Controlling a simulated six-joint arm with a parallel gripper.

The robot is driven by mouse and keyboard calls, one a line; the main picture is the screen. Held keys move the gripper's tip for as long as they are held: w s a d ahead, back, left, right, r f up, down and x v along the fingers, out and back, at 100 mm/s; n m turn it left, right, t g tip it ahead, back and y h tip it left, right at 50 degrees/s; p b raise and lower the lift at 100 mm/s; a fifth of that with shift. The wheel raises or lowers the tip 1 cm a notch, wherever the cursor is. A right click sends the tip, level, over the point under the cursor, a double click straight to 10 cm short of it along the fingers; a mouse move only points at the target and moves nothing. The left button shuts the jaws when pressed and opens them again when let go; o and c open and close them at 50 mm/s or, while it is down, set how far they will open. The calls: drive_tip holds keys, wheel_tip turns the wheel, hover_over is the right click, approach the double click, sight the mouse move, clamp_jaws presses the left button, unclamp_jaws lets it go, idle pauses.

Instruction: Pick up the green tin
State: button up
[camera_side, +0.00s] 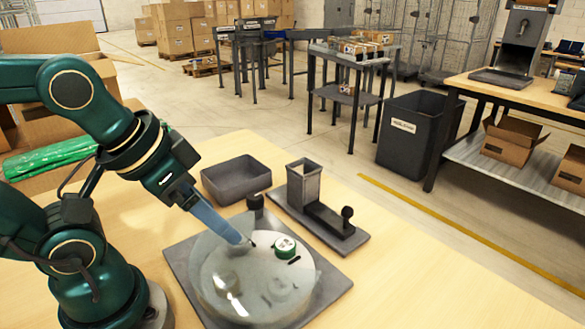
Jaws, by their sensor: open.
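The green tin (285,247) is a small round tin with a white lid. It sits near the back right of a pale round plate (222,290), which is on a dark square base (335,290). My gripper (246,240) comes down from the left over the plate, with its tip just left of the tin and apart from it in the picture. It is open and holds nothing that I can see. The gap between its fingers is too small to make out, and the tip's exact height above the plate is unclear.
A dark empty tray (236,179) stands behind the plate. A dark fixture with a square upright holder (303,186) and a knobbed post (346,222) stands close behind and right of the tin. The wooden table (420,275) is clear to the right.

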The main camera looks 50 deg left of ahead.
wheel_tip(320, 180, up, 2)
drive_tip(key=w+n, duration=0.1)
drive_tip(key=w, duration=0.2)
drive_tip(key=n+g, duration=0.2)
drive_tip(key=g, duration=0.3)
hover_over(286, 243)
wheel_tip(286, 243, down, 8)
drive_tip(key=shift+w, duration=0.1)
drive_tip(key=shift+f+g, duration=0.3)
drive_tip(key=shift+f, duration=2.75)
clamp_jaws()
